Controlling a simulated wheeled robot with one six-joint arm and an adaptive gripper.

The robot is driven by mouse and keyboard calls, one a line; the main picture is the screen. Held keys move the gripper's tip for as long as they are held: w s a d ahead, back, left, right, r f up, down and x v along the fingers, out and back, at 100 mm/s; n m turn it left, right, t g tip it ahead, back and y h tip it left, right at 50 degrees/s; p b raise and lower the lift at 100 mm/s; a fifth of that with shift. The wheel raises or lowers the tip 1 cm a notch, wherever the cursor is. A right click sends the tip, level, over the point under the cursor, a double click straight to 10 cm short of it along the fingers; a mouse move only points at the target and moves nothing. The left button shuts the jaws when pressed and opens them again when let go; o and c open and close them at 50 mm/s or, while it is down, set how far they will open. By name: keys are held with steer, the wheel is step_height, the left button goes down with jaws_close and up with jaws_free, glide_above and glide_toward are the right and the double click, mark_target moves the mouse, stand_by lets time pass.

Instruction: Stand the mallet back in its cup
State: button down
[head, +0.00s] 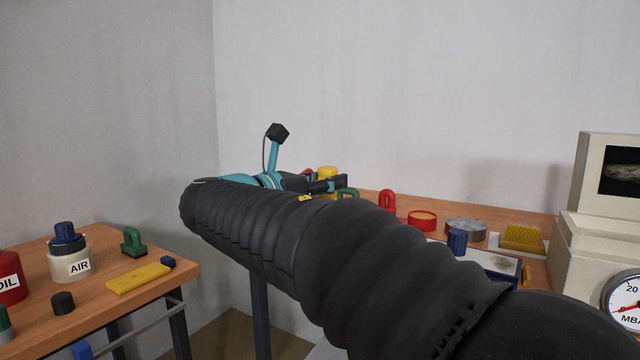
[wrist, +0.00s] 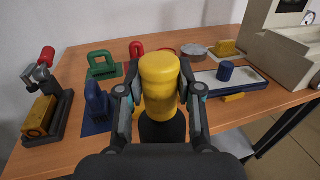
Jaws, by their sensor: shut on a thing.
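A yellow, rounded cylindrical head, which I take for the mallet (wrist: 159,82), stands between the fingers of my gripper (wrist: 160,95) in the wrist view. The gripper is shut on it. A dark rounded shape (wrist: 162,129) shows directly below the yellow part. I cannot tell whether it is the cup or a lower part of the mallet. In the head view the yellow top (head: 327,171) shows just beyond my gripper (head: 328,185), over the far bench. My arm hides most of the area below.
A clamp with a red knob (wrist: 46,55) stands left. Green (wrist: 101,66), blue (wrist: 97,104) and red (wrist: 137,50) looped pieces stand nearby. Right are a grey dish (wrist: 194,50), a tray (wrist: 251,88) with a blue cylinder (wrist: 225,71), and a beige computer (head: 605,200).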

steer(key=shift+w+d, duration=4.35)
steer(key=shift+w, duration=1.55)
steer(key=shift+a+f+b, duration=0.1)
steer(key=shift+f+b, duration=1.1)
steer(key=shift+f, duration=0.9)
steer(key=shift+f, duration=0.6)
steer(key=shift+c, duration=0.6)
jaws_free()
steer(key=shift+f, duration=0.1)
steer(key=shift+s, duration=0.1)
steer(key=p+v, duration=0.1)
steer(key=v, duration=1.3)
steer(key=shift+p, duration=0.4)
